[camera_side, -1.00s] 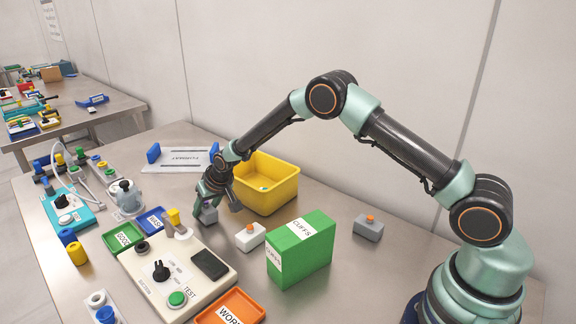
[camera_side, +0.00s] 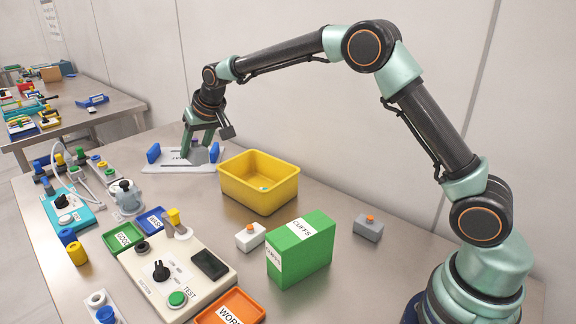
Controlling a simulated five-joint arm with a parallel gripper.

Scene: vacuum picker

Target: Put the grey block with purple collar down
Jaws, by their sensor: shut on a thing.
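My gripper (camera_side: 198,146) is at the back of the table, over the white plate with blue end blocks (camera_side: 160,166). It is shut on the grey block with purple collar (camera_side: 195,145), which shows only as a small purple-grey patch between the fingers. The fingers hide most of the block and part of the plate's lettering. I cannot tell whether the block touches the plate or hangs just above it.
A yellow bin (camera_side: 258,190) stands just right of the plate. A green CUFFS box (camera_side: 302,250), a white block (camera_side: 250,237) and a grey block with orange top (camera_side: 368,228) stand nearer. A test panel (camera_side: 178,265) and small trays fill the front left.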

